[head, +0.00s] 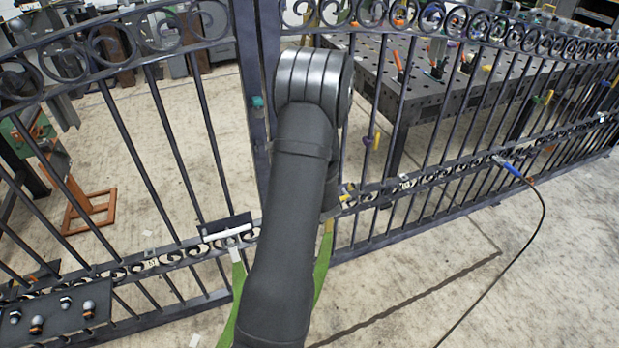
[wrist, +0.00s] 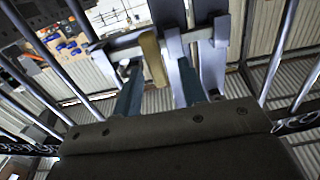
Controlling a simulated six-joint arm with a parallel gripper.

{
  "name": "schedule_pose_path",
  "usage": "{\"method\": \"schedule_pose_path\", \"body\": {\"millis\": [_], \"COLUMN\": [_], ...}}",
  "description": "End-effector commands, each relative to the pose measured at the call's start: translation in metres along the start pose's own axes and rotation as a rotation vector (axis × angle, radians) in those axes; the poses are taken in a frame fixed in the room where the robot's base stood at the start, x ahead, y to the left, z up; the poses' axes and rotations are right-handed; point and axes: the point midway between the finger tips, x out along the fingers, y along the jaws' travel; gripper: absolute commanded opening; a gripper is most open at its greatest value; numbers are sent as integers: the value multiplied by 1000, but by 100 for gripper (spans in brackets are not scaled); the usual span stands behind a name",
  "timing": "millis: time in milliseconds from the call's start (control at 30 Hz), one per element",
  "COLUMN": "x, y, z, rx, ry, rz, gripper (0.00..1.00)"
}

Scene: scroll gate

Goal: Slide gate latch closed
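The latch's pale sliding bar (wrist: 122,43) runs across the upper middle of the wrist view, in front of the upright gate posts (wrist: 213,55). A tan latch handle (wrist: 152,60) hangs from it. My gripper (wrist: 158,67) has two teal fingers spread apart, one on each side of the handle. I see no clear contact between fingers and handle. In the head view, a white bar on a dark plate (head: 227,232) sits on the left gate leaf, partly hidden by my arm. My arm also hides the meeting posts and my gripper there.
A tray with bolts (head: 50,312) is at lower left. A cable (head: 525,245) hangs at right.

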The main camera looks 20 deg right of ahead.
Motion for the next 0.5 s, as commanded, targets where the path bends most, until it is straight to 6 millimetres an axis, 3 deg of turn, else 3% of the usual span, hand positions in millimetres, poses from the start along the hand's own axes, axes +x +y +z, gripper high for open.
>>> {"method": "schedule_pose_path", "body": {"millis": [300,500], "x": [-81,-120], "y": [1,1], "z": [0,0], "rx": [2,0], "ry": [-2,-1], "rz": [5,2], "gripper": [38,38]}}
